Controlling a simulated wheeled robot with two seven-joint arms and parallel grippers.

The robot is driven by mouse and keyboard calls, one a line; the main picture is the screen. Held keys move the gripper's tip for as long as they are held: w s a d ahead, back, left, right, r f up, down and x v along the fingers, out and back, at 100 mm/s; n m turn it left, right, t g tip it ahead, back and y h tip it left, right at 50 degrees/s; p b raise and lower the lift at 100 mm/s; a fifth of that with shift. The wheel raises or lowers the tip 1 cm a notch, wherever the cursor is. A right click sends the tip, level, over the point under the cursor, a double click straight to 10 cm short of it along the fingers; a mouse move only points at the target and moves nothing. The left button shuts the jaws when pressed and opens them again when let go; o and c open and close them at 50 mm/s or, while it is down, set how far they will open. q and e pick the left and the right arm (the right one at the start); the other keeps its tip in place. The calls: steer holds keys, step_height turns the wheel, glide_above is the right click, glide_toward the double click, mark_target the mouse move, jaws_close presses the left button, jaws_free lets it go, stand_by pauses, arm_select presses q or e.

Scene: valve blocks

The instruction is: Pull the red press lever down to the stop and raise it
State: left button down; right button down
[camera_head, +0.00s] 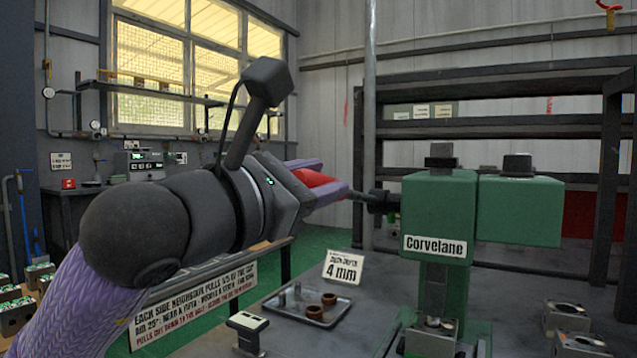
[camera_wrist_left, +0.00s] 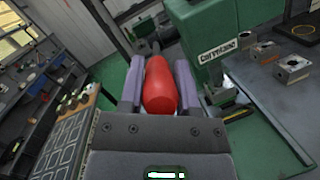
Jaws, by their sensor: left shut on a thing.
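The green press (camera_head: 437,215), labelled Corvelane, stands on the grey bench. Its lever is a dark rod reaching left from the press hub, with a red grip (camera_head: 315,178) at its end. My left gripper (camera_head: 325,183) is shut on the red grip, its purple fingers on either side. In the left wrist view the red grip (camera_wrist_left: 160,88) lies between the two fingers, and the press (camera_wrist_left: 207,40) stands just beyond. The lever sticks out roughly level, tilted slightly up toward the grip. A metal valve block (camera_head: 432,338) sits under the press ram. My right gripper is not in view.
A metal tray (camera_head: 283,311) with small brown and grey parts lies on the bench near a "4 mm" card (camera_head: 343,268). More metal blocks (camera_head: 566,318) stand right of the press. A small device (camera_head: 247,322) stands at the bench's front left.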

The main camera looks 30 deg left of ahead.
arm_select(q)
steer(key=shift+d+f, duration=0.1)
steer(key=shift+f, duration=0.15)
steer(key=shift+c, duration=1.6)
jaws_free()
steer(key=shift+r, duration=0.1)
steer(key=shift+s, duration=0.15)
steer(key=s+a+f+b, duration=0.1)
steer(key=s+b, duration=0.1)
steer(key=s, duration=0.7)
steer(key=shift+s+a+b, duration=0.2)
steer(key=shift+a+b, duration=0.1)
steer(key=shift+b, duration=0.05)
